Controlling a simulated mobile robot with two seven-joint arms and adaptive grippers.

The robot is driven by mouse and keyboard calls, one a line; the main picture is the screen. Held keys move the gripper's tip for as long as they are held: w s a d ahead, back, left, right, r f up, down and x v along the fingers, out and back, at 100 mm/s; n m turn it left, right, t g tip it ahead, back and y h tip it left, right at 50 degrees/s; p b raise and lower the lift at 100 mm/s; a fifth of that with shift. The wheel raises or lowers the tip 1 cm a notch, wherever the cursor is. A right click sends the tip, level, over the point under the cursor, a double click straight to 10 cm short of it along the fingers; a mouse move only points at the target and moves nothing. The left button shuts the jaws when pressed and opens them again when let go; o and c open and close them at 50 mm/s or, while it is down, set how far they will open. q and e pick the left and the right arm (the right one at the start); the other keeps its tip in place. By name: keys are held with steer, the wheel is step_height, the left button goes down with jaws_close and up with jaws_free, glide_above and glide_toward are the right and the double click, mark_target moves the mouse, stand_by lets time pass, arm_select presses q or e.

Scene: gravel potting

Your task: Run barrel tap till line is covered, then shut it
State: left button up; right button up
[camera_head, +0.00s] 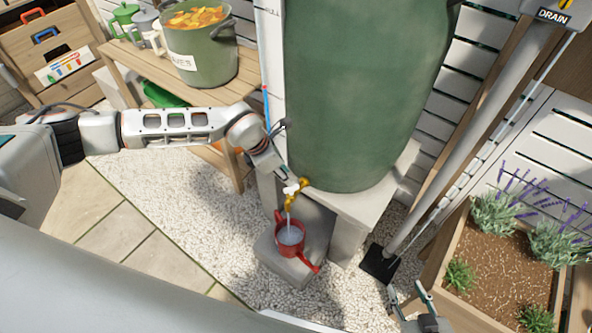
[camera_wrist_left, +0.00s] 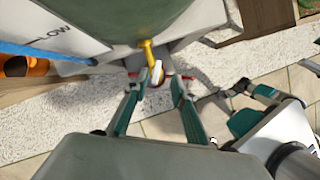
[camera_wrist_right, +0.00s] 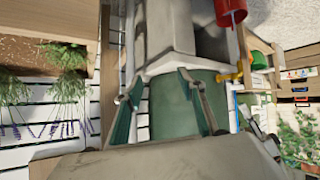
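The green barrel (camera_head: 370,90) stands on a grey stand. Its brass tap (camera_head: 303,186) with a white lever (camera_head: 290,190) is low on its front. A thin pale stream runs from the tap into the red can (camera_head: 279,241) below. The can stands on a grey block and has pale water inside; I cannot make out a line in it. My left gripper (camera_wrist_left: 159,79) is open at the tap, with the lever (camera_wrist_left: 157,70) between its fingertips; contact is unclear. My right gripper (camera_head: 409,299) is open and empty, away from the can, which also shows in the right wrist view (camera_wrist_right: 230,12).
A wooden bench (camera_head: 125,68) with a green pot (camera_head: 205,55) of orange pieces stands behind my left arm. A grey drain pipe (camera_head: 465,125) and a lavender planter (camera_head: 500,255) are at the right. White gravel (camera_head: 200,190) surrounds the stand.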

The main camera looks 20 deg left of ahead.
mark_target(296, 185)
arm_select(q)
steer(key=shift+w+a+f, duration=0.15)
steer(key=shift+w+f, duration=0.1)
steer(key=shift+f, duration=0.05)
steer(key=b+x, duration=0.1)
steer(key=x, duration=0.6)
steer(key=shift+b, duration=0.35)
jaws_close()
